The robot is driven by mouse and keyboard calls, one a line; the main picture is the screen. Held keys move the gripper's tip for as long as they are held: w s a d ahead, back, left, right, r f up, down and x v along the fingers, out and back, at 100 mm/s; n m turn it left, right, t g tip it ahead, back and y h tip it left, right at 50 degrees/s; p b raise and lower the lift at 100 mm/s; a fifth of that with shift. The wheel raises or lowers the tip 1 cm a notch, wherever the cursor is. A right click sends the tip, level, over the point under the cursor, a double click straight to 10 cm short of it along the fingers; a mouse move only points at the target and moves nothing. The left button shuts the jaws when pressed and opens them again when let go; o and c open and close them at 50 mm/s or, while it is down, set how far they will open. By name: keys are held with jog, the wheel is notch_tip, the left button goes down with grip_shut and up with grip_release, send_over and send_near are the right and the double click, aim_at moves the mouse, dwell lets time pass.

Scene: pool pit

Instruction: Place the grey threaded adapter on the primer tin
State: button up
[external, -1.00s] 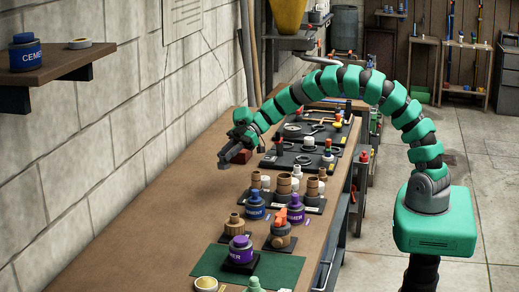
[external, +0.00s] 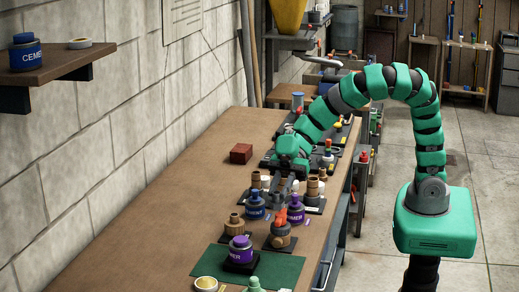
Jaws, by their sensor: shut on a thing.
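My gripper (external: 284,178) is over the back of the fittings tray, pointing down, with the arm arching in from the right. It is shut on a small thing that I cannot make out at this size. I cannot tell a grey threaded adapter apart anywhere in view. One purple-labelled tin (external: 239,250) with a purple lid, likely primer, stands on a black block on the green mat (external: 284,268). A second purple-labelled tin (external: 296,210) stands farther back, near the tray's right side. My gripper is behind both tins and apart from them.
A blue tin (external: 255,207), a brown fitting (external: 235,223) and an orange-topped piece (external: 281,234) stand close to the tins. A red-brown block (external: 241,153) lies left of my gripper. The bench's left side (external: 165,205) is clear, along the wall.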

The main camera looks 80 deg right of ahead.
jog(key=s+a, duration=0.3)
jog(key=s, duration=0.2)
jog(key=shift+n, duration=0.3)
jog(key=w+a, duration=0.3)
jog(key=w, duration=0.1)
jog(key=w+a, duration=0.3)
jog(key=w, duration=0.1)
jog(key=w+a, duration=0.3)
jog(key=w, duration=0.1)
jog(key=shift+a+f, duration=0.35)
jog(key=shift+a, duration=0.05)
jog(key=shift+f+b, duration=0.75)
jog(key=shift+f, duration=0.95)
jog(key=shift+f, duration=0.1)
jog(key=o, duration=1)
